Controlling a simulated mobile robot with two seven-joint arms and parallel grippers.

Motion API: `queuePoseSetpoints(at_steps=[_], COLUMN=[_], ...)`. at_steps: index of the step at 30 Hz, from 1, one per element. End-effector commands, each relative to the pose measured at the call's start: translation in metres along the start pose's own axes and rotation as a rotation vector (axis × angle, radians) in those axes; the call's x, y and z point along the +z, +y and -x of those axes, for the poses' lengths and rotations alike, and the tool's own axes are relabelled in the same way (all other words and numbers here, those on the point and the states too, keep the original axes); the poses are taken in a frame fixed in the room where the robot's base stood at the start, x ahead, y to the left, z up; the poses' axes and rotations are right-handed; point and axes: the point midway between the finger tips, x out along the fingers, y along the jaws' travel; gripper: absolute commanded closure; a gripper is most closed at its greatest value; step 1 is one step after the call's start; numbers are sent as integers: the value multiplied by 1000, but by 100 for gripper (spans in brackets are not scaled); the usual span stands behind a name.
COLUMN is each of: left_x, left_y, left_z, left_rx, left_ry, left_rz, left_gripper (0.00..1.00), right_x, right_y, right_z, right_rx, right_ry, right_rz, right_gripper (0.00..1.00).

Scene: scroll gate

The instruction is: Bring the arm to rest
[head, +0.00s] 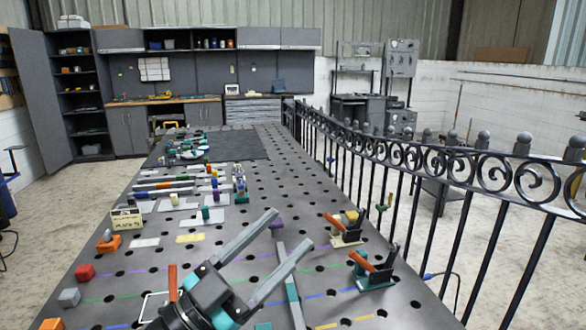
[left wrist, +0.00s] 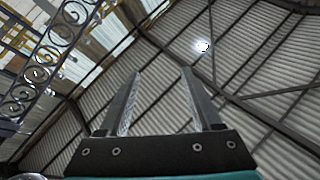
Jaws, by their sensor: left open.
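My left gripper (head: 291,228) reaches in from the bottom of the head view, over the near part of the perforated metal table (head: 262,178). Its two long grey fingers are spread apart, with nothing between them. The fingers point away from me, up and to the right. In the left wrist view the same gripper (left wrist: 161,71) is open and empty, with the corrugated roof (left wrist: 225,50) behind it. My right gripper is not in view.
A black scrollwork railing (head: 400,160) runs along the table's right side. Toggle clamps with orange handles (head: 372,268) stand right of the gripper. Several small parts and a dark mat (head: 235,147) lie farther back.

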Motion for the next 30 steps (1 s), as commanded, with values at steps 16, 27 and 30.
queuePoseSetpoints(at_steps=[16, 27, 30], left_x=[136, 172, 166], left_y=[-52, 74, 106], left_z=[179, 314, 336], left_rx=[-809, -628, -527], left_ry=[-829, -1560, -1687], left_rz=[210, 455, 517], left_gripper=[34, 34, 34], right_x=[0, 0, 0], right_y=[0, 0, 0], right_z=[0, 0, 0], right_rx=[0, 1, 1], right_ry=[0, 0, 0], right_rz=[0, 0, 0], right_gripper=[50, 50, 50])
